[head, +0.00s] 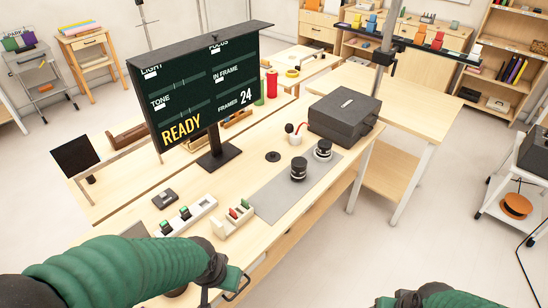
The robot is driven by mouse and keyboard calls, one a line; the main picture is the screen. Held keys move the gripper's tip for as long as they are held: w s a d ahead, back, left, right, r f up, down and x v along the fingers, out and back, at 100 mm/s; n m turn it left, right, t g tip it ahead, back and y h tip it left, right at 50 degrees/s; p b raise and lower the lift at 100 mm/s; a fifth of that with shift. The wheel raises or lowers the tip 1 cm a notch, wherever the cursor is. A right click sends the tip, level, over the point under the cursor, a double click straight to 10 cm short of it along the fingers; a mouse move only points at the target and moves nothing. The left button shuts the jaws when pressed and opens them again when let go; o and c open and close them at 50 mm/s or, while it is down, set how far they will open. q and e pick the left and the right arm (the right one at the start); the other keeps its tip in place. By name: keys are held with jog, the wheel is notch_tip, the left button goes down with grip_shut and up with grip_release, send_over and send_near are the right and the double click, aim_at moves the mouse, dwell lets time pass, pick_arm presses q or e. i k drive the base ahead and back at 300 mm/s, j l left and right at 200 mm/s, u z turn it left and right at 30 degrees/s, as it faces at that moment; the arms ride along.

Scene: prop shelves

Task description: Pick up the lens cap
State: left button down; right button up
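A small flat black disc (273,156), which looks like the lens cap, lies on the wooden table just left of the grey mat (272,208). Two black lenses stand upright on the mat, one nearer (298,170) and one farther (323,150). My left gripper (236,284) is over the table's front edge at the bottom, well short of the disc and touching none of these. Its fingers are too foreshortened to judge. My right gripper (410,298) is only partly in view at the bottom edge, off the table; its fingertips are unclear.
A monitor (205,85) on a stand rises behind the disc. A dark grey box (345,115) and a white cup (295,138) stand beyond it. White racks with coloured pieces (188,215) (234,219) lie nearer. A side table (410,95) is at right.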

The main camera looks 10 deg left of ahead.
aim_at(273, 156)
jog(key=i+l+u, duration=0.35)
jog(key=i+l, duration=0.5)
jog(key=i, duration=0.4)
jog(key=i+l+u, duration=0.35)
jog(key=i+l, duration=0.8)
